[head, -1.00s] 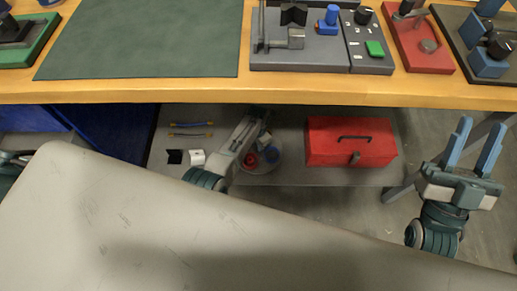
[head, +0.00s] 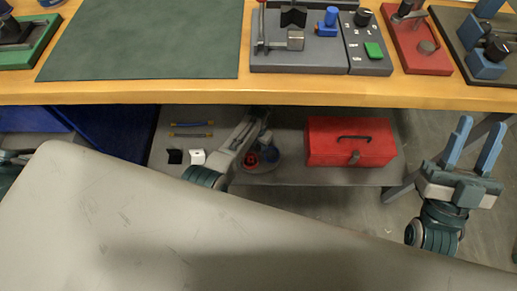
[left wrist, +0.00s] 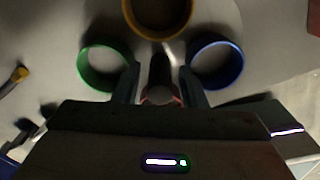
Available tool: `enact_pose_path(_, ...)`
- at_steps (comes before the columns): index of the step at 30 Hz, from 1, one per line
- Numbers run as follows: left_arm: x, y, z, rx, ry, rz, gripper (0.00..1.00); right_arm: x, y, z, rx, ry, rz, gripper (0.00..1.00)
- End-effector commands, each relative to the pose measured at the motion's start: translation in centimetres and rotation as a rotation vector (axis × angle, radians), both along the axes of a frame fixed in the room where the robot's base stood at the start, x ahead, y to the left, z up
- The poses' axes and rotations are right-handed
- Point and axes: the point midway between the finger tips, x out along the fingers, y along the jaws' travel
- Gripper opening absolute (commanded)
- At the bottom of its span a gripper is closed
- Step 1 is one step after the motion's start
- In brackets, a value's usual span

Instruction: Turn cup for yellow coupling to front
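In the left wrist view a yellow-rimmed cup (left wrist: 128,14) is at the top middle, cut by the frame edge. A green-rimmed cup (left wrist: 84,68) is at left and a blue-rimmed cup (left wrist: 241,66) at right. A dark upright post (left wrist: 160,70) stands between them. My left gripper (left wrist: 160,78) has its fingers apart, one on each side of the post, with gaps showing. In the head view my left gripper (head: 264,128) is over a round stand (head: 262,166) on the lower shelf, with a red part visible. My right gripper (head: 473,145) is open and empty at right.
A red toolbox (head: 325,145) stands right of the stand on the shelf. Blue and brown handled pieces (head: 192,125) and a white block (head: 197,157) lie left. The wooden bench edge (head: 200,92) overhangs the shelf.

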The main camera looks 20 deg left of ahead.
Motion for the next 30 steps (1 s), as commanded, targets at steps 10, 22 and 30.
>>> enact_pose_path(10, 0.0, 0.0, 2.5, 0.000, -0.001, -0.001, 0.38, 0.0, 0.0, 2.6, 0.000, 0.000, 0.000, 0.36)
enact_pose_path(22, 0.0, 0.0, 5.6, 0.000, -0.001, -0.001, 0.38, 0.0, 0.0, 5.8, 0.000, 0.000, 0.000, 0.36)
enact_pose_path(30, 0.0, 0.0, 7.7, 0.000, -0.001, -0.001, 0.38, 0.0, 0.0, 8.0, 0.000, 0.000, 0.000, 0.36)
